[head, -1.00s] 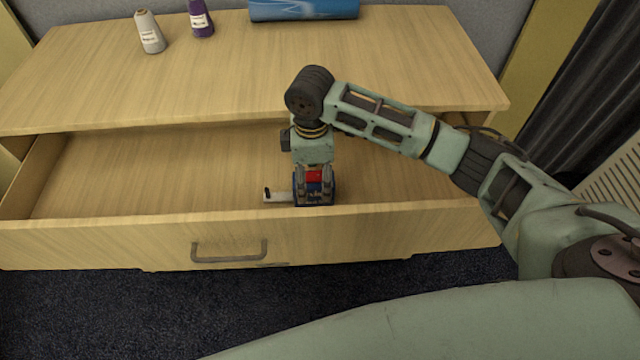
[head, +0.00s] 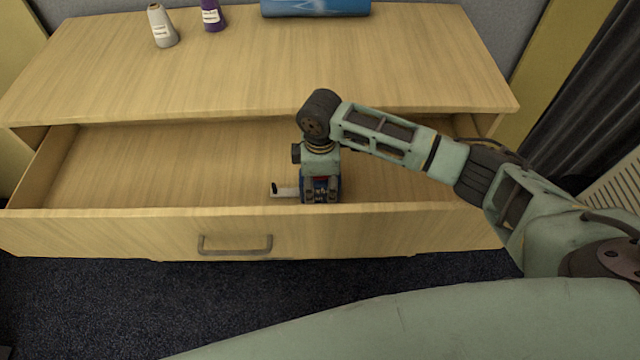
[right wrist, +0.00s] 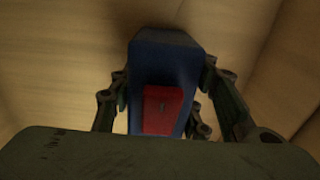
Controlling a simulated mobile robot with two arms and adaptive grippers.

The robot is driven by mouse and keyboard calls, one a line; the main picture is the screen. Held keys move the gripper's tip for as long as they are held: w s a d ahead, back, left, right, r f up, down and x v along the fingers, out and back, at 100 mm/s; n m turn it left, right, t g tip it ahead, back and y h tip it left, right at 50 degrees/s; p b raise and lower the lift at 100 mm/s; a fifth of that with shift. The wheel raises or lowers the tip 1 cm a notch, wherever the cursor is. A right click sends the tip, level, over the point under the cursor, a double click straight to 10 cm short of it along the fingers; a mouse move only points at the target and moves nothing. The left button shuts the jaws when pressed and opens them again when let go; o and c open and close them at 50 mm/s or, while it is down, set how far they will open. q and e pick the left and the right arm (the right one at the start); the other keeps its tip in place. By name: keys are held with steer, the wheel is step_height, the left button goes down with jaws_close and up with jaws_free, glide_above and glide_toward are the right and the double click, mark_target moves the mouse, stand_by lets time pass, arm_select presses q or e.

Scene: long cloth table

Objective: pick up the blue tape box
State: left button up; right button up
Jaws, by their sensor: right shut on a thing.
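The blue tape box (head: 321,184) stands in the open drawer, close to the inside of its front panel. In the right wrist view the box (right wrist: 165,60) is dark blue with a red patch facing the camera. My right gripper (head: 322,195) points down into the drawer and is shut on the box, with fingers on both sides of it. The gripper hides much of the box in the head view. I cannot tell whether the box still touches the drawer floor. My left gripper is not in view.
A small pale piece with a dark end (head: 284,190) lies left of the box. The drawer front (head: 120,232) and the cabinet top (head: 250,75) bound the opening. The drawer's left is empty.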

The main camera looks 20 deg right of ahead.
steer(key=c, duration=0.7)
steer(key=shift+c, duration=0.5)
steer(key=shift+r, duration=0.15)
